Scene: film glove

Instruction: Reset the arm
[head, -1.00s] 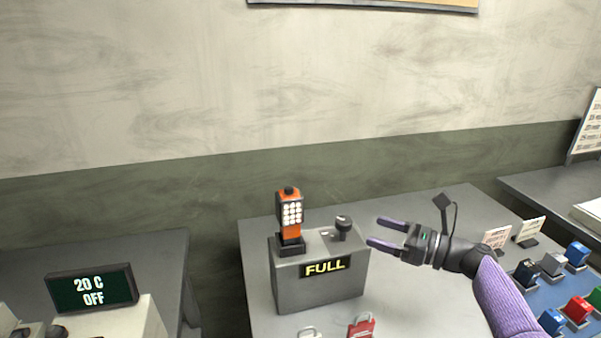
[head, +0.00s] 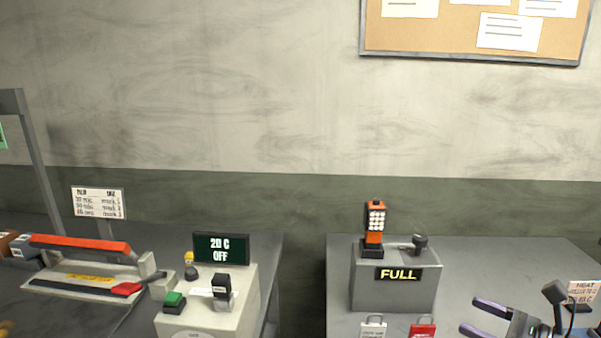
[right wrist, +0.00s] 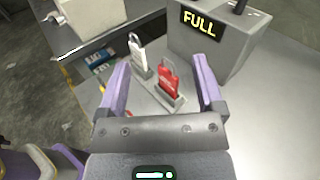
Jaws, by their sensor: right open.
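My right gripper (head: 487,318) is at the lower right of the head view, with its purple fingers apart and nothing between them. In the right wrist view its fingers (right wrist: 163,88) spread wide, with a white padlock-shaped tag (right wrist: 138,56) and a red one (right wrist: 168,80) seen beyond and between them on a small grey stand. The gripper is to the right of the grey box (head: 393,289) lit "FULL", which carries an orange lamp unit and a dark knob. My left gripper does not show.
A sealer with a red-orange bar (head: 80,244) lies farther left. A gap separates the two tables. A "HEAT" card (head: 583,291) stands at the right, near my gripper.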

